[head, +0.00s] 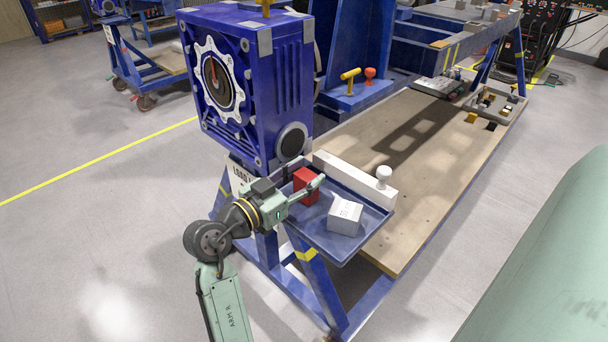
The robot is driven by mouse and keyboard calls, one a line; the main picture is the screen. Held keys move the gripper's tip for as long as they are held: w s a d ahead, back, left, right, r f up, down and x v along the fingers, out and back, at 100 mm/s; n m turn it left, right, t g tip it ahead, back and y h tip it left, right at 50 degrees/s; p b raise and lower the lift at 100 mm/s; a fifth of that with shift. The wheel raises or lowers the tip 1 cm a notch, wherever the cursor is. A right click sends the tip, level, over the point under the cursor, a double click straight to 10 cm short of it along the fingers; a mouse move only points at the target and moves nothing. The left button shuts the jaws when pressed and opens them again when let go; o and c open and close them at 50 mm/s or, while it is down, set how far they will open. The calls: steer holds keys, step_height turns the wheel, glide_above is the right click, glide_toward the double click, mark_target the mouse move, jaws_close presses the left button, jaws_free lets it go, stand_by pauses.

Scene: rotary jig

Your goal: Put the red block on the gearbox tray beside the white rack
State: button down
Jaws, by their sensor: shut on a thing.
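My gripper (309,184) reaches in from the left over the blue gearbox tray (328,245). It is shut on the red block (305,190), which is partly hidden by a finger. The block is over the tray's left part; I cannot tell whether its underside touches the tray. A small white block with dark marks on top (345,214) sits in the tray to the right of the red block. A long white bar (350,178) runs along the tray's far side. I cannot tell which of these two white things is the white rack.
The large blue gearbox (262,80) stands just behind my gripper. A white knob (383,175) stands by the white bar's right end. A wooden board (430,160) lies beyond, mostly bare, with a tray of small parts (490,105) at its far end.

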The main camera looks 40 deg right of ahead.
steer(key=shift+f, duration=0.1)
steer(key=c, duration=0.9)
jaws_free()
steer(key=shift+c, duration=0.2)
steer(key=shift+r, duration=0.3)
steer(key=a+b, duration=0.3)
steer(key=a, duration=0.9)
steer(key=shift+s, duration=0.45)
steer(key=shift+w, duration=0.1)
